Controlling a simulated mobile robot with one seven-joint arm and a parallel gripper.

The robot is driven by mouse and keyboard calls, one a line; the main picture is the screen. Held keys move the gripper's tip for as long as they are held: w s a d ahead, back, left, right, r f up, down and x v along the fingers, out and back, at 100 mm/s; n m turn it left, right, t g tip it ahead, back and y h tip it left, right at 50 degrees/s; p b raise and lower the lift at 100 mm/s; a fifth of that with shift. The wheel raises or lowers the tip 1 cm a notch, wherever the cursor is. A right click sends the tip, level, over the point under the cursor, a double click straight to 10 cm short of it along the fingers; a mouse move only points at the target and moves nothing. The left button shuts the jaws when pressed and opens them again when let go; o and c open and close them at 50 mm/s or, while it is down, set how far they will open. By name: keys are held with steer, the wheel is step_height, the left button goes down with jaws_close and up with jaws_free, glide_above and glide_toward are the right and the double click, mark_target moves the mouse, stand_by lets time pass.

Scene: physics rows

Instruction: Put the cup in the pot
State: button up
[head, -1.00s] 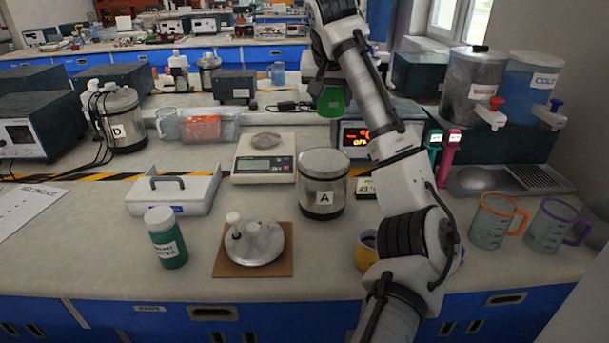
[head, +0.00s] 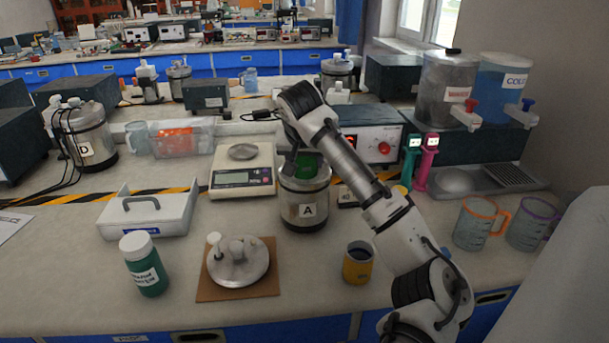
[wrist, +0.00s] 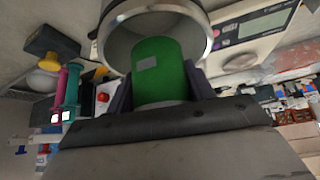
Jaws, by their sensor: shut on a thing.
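A green cup (head: 306,166) is held by my gripper (head: 294,160) at the mouth of the metal pot marked A (head: 304,207). In the wrist view the green cup (wrist: 160,58) sits between my two dark fingers (wrist: 160,90), and the pot's shiny rim (wrist: 209,35) curves around its far end. The cup's lower part appears to be inside the opening; how deep, I cannot tell. The pot stands upright and open on the bench.
A scale (head: 243,178) stands left of the pot. A lid (head: 238,262) lies on a brown board (head: 262,287) in front. A yellow mug (head: 358,262) stands front right of the pot. Jugs (head: 475,222) and dispensers (head: 447,88) are at the right.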

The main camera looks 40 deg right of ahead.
mark_target(305, 176)
steer(key=shift+f, duration=2.4)
steer(key=shift+f, duration=0.1)
steer(key=shift+f, duration=0.5)
steer(key=o, duration=0.9)
steer(key=shift+c, duration=0.2)
steer(key=shift+r, duration=0.55)
steer(key=b+v, duration=0.1)
steer(key=v, duration=1.1)
steer(key=shift+r, duration=0.15)
